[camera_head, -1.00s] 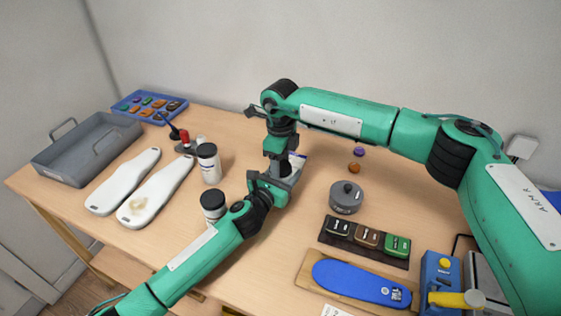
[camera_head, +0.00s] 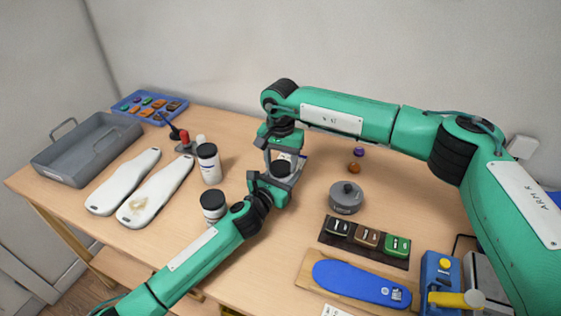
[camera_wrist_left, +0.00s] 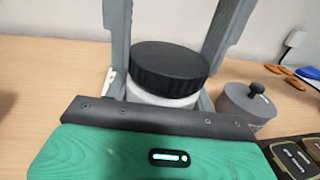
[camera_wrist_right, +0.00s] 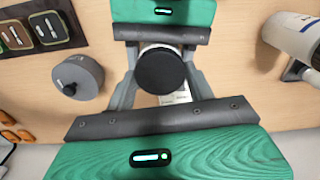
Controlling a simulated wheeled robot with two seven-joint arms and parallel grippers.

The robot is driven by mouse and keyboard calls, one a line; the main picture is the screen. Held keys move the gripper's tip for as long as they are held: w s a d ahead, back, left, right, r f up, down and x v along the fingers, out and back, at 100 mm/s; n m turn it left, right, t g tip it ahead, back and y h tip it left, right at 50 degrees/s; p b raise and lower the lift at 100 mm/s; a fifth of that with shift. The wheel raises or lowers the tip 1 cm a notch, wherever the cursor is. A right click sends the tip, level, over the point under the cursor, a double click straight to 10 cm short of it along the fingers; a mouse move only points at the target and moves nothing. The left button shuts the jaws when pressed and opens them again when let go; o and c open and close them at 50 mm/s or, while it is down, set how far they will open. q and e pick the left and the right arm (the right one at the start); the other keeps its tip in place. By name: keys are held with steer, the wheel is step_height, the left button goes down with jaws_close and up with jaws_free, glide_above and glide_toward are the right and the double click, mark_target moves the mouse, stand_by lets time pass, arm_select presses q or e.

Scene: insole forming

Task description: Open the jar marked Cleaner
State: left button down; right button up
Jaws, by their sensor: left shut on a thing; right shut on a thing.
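A white jar with a black lid (camera_wrist_left: 168,72) stands upright between my grippers; its white body (camera_wrist_left: 160,98) shows under the lid in the left wrist view. The lid looks seated on the jar. In the head view the lid (camera_head: 281,167) is partly hidden by the grippers. My left gripper (camera_head: 272,183) reaches in low from the side and is shut on the jar body. My right gripper (camera_head: 282,152) is above, its fingers on both sides of the lid (camera_wrist_right: 161,71), shut on it. I cannot read the name on this jar.
Two other white jars with black lids (camera_head: 208,163) (camera_head: 213,207) stand left of my grippers. A grey lidded pot (camera_head: 346,198) stands to the right. White insole forms (camera_head: 157,191), a grey tray (camera_head: 85,150) and a blue insole (camera_head: 358,283) lie farther out.

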mark_target(281, 166)
steer(key=n, duration=0.3)
steer(key=shift+n, duration=0.3)
steer(key=shift+r, duration=0.25)
steer(key=shift+r, duration=0.9)
steer(key=shift+r, duration=2)
arm_select(q)
steer(key=shift+c, duration=2.2)
jaws_free()
